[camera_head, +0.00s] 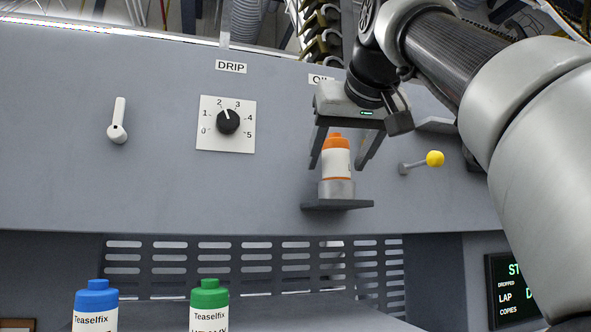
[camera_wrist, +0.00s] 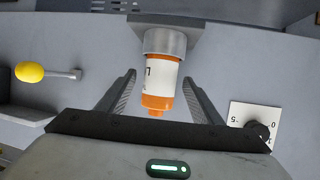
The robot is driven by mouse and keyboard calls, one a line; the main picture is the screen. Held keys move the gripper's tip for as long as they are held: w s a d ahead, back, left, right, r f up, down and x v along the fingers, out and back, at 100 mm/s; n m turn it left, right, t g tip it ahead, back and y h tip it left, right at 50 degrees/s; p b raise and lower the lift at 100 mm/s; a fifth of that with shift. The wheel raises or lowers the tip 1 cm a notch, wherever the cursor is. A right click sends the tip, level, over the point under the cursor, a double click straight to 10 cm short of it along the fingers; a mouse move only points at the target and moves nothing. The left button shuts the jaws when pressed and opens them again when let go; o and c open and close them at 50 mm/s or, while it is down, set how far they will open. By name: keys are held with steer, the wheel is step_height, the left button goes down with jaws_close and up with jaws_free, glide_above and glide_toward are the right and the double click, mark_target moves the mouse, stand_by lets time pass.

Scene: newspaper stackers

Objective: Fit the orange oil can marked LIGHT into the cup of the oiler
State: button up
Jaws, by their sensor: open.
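The orange oil can (camera_head: 336,160) has a white label and an orange cap. It stands upright with its lower end inside the grey cup (camera_head: 337,190) of the oiler, on a small dark shelf (camera_head: 338,204) on the panel. In the wrist view the can (camera_wrist: 160,85) shows its base in the cup (camera_wrist: 165,41), with only part of the label lettering visible. My gripper (camera_head: 338,164) is open around the can, one finger on each side. In the wrist view the fingers (camera_wrist: 158,80) stand apart from it with gaps on both sides.
A yellow-knobbed lever (camera_head: 435,159) sticks out to the right of the cup. The DRIP dial (camera_head: 228,122) and a white lever (camera_head: 117,122) are to the left. A blue bottle (camera_head: 96,306) and a green bottle (camera_head: 209,305) stand at the front below.

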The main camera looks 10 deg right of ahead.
steer(key=p+v, duration=0.2)
steer(key=v, duration=1.4)
steer(key=shift+s+d, duration=0.1)
